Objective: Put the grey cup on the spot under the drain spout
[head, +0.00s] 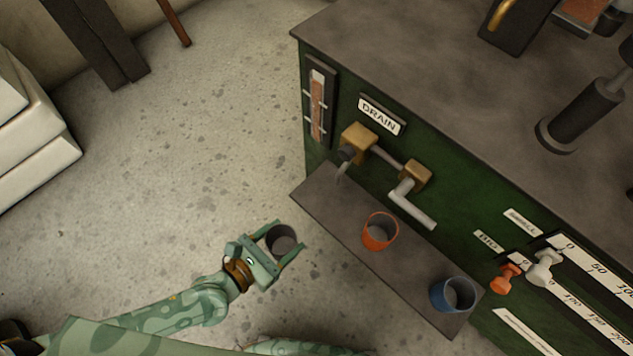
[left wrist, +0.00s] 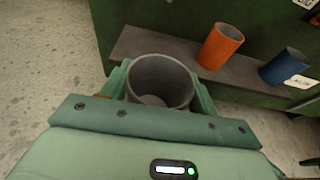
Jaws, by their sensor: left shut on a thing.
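The grey cup (head: 281,239) is between the fingers of my left gripper (head: 279,247), which is shut on it. It is held in front of the shelf (head: 318,195), off its left part. In the left wrist view the grey cup (left wrist: 161,82) is upright with its open top toward the camera, and looks empty. The drain spout (head: 343,166) comes from a brass valve under the DRAIN label (head: 380,115), over the left end of the shelf. No cup stands on the shelf below the spout. My right gripper is not seen.
An orange cup (head: 380,232) stands mid-shelf and a blue cup (head: 453,294) at its right end. A brass valve with a pale lever (head: 411,205) sticks out above the shelf. Orange and white knobs (head: 505,279) are at the right. Open floor lies left.

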